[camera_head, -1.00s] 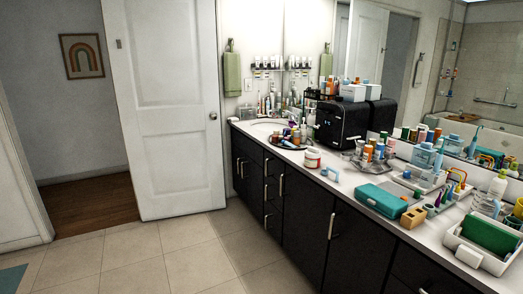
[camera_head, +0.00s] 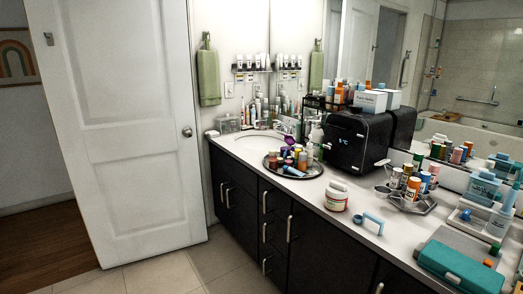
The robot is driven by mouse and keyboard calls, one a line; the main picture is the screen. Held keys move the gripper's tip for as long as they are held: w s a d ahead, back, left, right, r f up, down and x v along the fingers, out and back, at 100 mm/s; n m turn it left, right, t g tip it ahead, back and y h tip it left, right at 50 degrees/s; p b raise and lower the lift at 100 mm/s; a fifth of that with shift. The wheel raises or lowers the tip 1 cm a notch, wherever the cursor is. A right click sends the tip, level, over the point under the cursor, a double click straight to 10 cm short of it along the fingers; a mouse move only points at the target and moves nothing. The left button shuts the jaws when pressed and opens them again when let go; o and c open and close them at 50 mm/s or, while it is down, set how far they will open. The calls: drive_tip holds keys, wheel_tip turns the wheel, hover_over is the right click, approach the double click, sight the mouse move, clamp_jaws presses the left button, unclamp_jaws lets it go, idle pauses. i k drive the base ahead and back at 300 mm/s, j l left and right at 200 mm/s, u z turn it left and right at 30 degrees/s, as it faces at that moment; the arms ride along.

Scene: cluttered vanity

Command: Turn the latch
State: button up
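My gripper is not in view. No part is clearly recognisable as a latch. The white door (camera_head: 130,130) on the left stands open and carries a round metal knob (camera_head: 187,132) at its right edge. A small blue U-shaped or handle-like piece (camera_head: 373,222) lies on the counter near its front edge. A teal case (camera_head: 461,267) sits shut at the lower right, with a small pale spot on its front that is too small to identify. The black boxy appliance (camera_head: 355,142) with a lit display stands against the mirror.
Bare tiled floor (camera_head: 160,275) lies in front of the cabinets.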

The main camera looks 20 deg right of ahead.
sight(329, 146)
drive_tip(key=i, duration=1.9)
